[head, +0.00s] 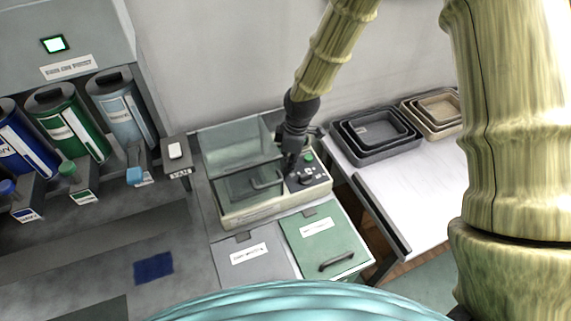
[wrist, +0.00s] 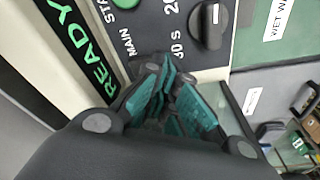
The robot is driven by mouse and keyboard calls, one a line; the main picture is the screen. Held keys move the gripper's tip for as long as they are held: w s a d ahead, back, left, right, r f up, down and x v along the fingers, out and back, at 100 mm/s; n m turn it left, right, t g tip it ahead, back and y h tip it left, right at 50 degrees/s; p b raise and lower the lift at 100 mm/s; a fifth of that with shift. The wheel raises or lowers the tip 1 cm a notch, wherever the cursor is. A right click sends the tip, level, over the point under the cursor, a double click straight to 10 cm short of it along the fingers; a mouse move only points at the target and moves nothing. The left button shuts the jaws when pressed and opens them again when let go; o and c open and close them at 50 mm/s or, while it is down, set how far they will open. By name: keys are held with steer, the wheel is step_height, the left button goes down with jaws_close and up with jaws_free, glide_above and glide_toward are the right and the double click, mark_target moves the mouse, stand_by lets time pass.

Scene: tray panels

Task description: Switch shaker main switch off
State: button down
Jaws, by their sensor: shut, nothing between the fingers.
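The shaker (head: 240,215) is a beige bench unit with a clear lidded chamber and a dark control panel (head: 318,183) at its right end. My gripper (head: 290,163) comes down from above at the panel's left edge. In the wrist view my gripper (wrist: 168,100) has its teal fingertips shut and empty, over the panel just below the "MAIN" label (wrist: 127,43). The main switch itself is not clearly seen; the fingers cover the area below that label. A green button (wrist: 151,8) and a black knob (wrist: 211,24) sit beside it. I cannot tell whether the fingers touch the panel.
A green "READY" sign (wrist: 85,50) runs along the panel's edge. Nested dark trays (head: 375,135) and beige trays (head: 437,108) stand on the white table at right. A green lidded bin (head: 325,240) and a grey one (head: 255,255) lie in front of the shaker.

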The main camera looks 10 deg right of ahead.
steer(key=shift+f, duration=0.5)
stand_by(0.4)
steer(key=shift+r, duration=0.1)
steer(key=shift+r+p, duration=2.4)
steer(key=shift+r, duration=1.05)
